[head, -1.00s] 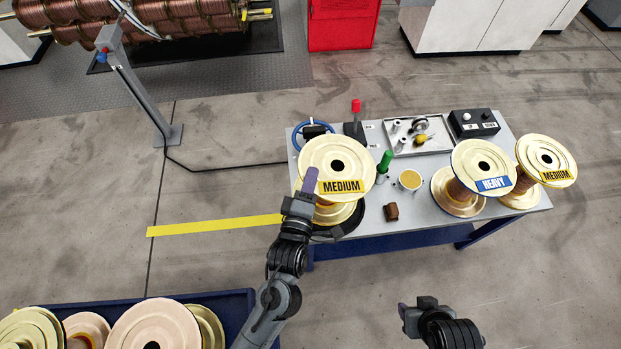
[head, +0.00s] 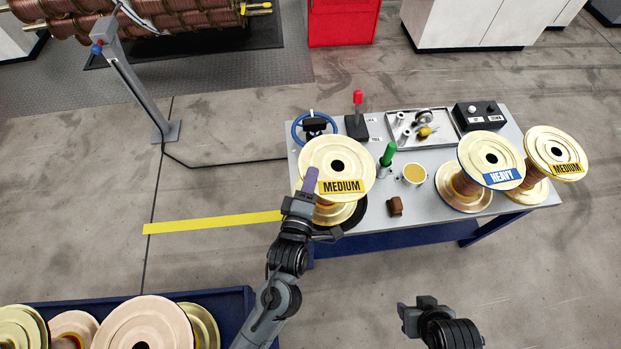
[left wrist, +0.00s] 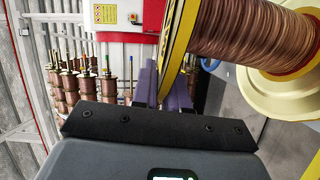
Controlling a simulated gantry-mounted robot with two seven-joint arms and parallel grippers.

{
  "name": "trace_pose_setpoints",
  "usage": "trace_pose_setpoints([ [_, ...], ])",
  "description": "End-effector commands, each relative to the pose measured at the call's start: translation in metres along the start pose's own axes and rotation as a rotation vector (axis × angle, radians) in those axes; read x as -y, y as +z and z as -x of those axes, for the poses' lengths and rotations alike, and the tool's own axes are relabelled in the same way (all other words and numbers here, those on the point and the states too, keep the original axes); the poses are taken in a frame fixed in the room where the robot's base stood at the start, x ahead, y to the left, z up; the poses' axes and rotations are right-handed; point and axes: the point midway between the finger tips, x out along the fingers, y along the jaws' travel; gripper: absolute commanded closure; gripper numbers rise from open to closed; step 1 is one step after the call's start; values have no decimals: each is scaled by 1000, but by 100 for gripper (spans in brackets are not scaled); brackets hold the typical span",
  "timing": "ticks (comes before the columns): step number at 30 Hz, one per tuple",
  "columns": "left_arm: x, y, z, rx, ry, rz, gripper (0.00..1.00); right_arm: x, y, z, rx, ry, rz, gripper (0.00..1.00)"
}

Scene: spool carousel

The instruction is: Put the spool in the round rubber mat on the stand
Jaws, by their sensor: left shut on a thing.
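A pale-flanged spool (head: 320,153) labelled MEDIUM stands roughly upright at the left end of the grey table, in the head view. My left gripper (head: 307,190) is shut on the near left edge of its upper flange. The left wrist view shows the purple fingers (left wrist: 160,85) at the flange rim, with the copper winding (left wrist: 240,35) beside them. The black round mat (head: 352,222) shows only partly, below and right of the spool's lower flange. I cannot tell whether the spool touches it. My right gripper (head: 413,312) is low in the head view, away from the table; its jaw opening is unclear.
Two spools, HEAVY (head: 488,150) and MEDIUM (head: 552,145), stand at the table's right end. A green-handled tool (head: 387,154), a cup (head: 413,174), a brown block (head: 395,206) and a parts tray (head: 442,118) lie between. A blue bin (head: 235,305) of spools is at lower left.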

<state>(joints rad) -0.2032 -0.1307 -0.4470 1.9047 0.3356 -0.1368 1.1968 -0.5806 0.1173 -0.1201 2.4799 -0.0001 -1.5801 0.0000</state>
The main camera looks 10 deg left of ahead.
Motion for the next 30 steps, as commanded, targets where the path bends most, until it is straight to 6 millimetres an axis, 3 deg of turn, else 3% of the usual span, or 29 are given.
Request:
trace_pose_setpoints([
  [1,-7,0,-1,-2,16,5,85,0,0,0,0,1,2,55],
  [7,-6,0,-1,-1,12,3,57,-2,0,0,1,6,7,55],
  [20,1,0,5,2,-2,-1,57,-1,0,2,1,4,5,55],
  [30,-4,-1,54,-1,4,2,57,0,-5,14,-1,-1,-1,55],
])
